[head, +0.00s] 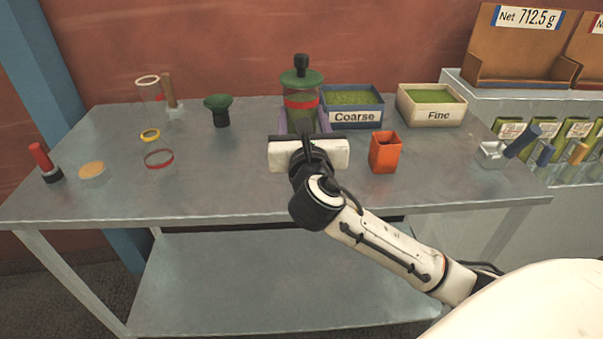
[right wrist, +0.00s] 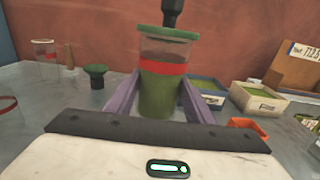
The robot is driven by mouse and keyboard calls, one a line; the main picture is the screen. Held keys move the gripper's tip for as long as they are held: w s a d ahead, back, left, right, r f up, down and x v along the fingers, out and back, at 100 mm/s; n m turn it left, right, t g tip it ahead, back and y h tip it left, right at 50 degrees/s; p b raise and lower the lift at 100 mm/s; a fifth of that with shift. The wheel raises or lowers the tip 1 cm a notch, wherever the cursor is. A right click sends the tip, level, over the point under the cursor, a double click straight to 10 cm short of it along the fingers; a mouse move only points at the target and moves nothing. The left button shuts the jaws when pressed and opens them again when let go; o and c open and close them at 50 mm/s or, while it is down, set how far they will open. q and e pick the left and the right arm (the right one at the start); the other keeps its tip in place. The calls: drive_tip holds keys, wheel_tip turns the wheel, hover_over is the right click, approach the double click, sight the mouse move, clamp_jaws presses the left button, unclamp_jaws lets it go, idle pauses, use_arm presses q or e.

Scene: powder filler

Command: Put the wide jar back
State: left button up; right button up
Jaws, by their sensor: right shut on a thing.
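The wide jar (head: 303,115) is a clear jar with green powder, a red band and a green lid with a dark knob. It stands upright near the back of the metal table, left of the Coarse box. It also shows in the right wrist view (right wrist: 161,92). My right gripper (head: 301,122) is shut on the jar, with its purple fingers (right wrist: 160,88) on both sides of the body. The gripper's white body hides the jar's base in the head view, so I cannot tell whether it touches the table. My left gripper is not in view.
A Coarse box (head: 354,117) and a Fine box (head: 432,115) of green powder stand right of the jar. An orange cup (head: 385,152) is in front.

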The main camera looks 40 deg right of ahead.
drive_tip(key=shift+w+d+f, duration=0.1)
drive_tip(key=shift+w+d, duration=0.1)
drive_tip(key=shift+w, duration=0.05)
wheel_tip(320, 180, down, 9)
drive_tip(key=shift+b, duration=1)
drive_tip(key=shift+f, duration=0.15)
drive_tip(key=shift+f, duration=0.2)
drive_tip(key=o, duration=1)
drive_tip(key=shift+r, duration=0.1)
